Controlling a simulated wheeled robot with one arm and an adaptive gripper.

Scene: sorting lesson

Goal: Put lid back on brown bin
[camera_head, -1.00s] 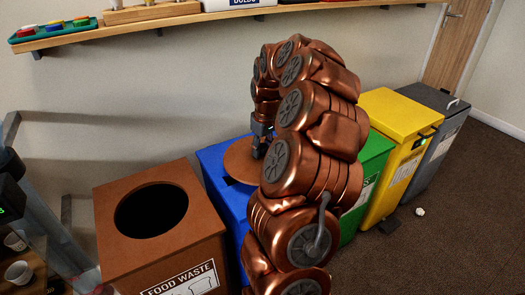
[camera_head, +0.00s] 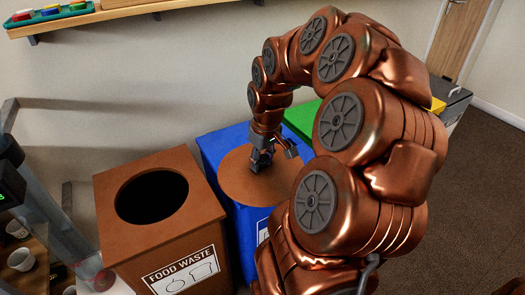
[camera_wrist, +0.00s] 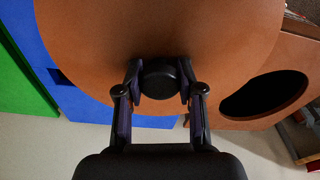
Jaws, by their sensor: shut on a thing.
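The brown bin (camera_head: 122,222) stands at the left with a "FOOD WASTE" label on its front. Its round top opening (camera_head: 152,196) is uncovered and dark inside; it also shows at the right of the wrist view (camera_wrist: 264,97). The round brown lid (camera_head: 232,182) is over the blue bin, to the right of the opening. My gripper (camera_head: 268,160) is above the lid. In the wrist view my gripper (camera_wrist: 160,84) is shut on the lid's black knob (camera_wrist: 159,78). I cannot tell whether the lid touches the blue bin.
The blue bin (camera_head: 212,148) stands right beside the brown bin, with the green bin (camera_head: 301,118) beyond it. A wall shelf (camera_head: 100,20) runs above. White cups (camera_head: 21,259) stand on a surface at the lower left.

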